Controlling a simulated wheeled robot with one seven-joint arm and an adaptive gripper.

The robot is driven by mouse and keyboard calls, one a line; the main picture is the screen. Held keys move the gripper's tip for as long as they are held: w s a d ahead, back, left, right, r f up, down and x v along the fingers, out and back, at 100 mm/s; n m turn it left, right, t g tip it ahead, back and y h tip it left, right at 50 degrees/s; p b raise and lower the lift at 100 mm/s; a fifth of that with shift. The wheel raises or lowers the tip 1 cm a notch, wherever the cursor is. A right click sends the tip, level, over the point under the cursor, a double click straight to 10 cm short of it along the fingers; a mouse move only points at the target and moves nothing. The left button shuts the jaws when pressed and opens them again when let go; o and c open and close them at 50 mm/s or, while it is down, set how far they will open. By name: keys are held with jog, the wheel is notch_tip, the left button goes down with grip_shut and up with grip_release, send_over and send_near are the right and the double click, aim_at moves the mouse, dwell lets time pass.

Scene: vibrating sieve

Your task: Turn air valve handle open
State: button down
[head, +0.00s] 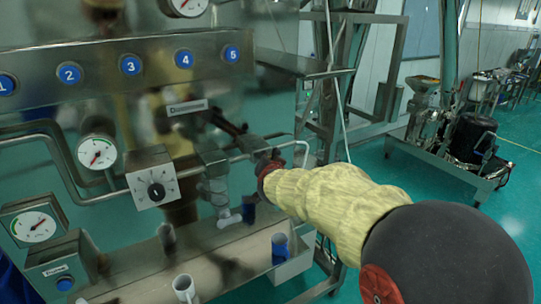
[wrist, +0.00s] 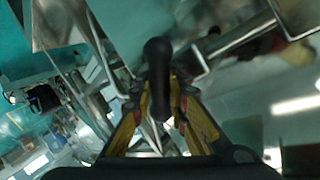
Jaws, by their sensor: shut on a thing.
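The air valve handle (wrist: 158,70) is a black, rounded lever in the middle of the wrist view. The yellow-and-dark fingers of my gripper (wrist: 162,98) are on both sides of it and shut on it. In the head view my gripper (head: 268,166) is at the right end of the metal pipe on the panel. The handle cannot be made out there, as my arm and gripper cover that spot. I cannot tell the handle's exact angle to the pipe.
The steel panel carries numbered blue buttons (head: 131,66), a pressure gauge (head: 97,152) and a black rotary knob (head: 156,192). A metal frame stands behind; green floor is open at right.

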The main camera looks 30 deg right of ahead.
jog(key=m+g+y, duration=0.1)
jog(key=m+y, duration=0.1)
jog(key=shift+d+m+y, duration=0.1)
jog(key=shift+m+y, duration=0.2)
jog(key=shift+m, duration=0.1)
jog(key=shift+f+m+y+b, duration=0.15)
jog(key=shift+m+y+b, duration=0.75)
jog(key=shift+y, duration=0.2)
jog(key=shift+m+g+y+b, duration=0.3)
jog(key=shift+m+y+b, duration=0.3)
jog(key=shift+y+b, duration=0.15)
jog(key=shift+y, duration=0.25)
jog(key=c, duration=1.8)
grip_release()
jog(key=shift+o, duration=0.3)
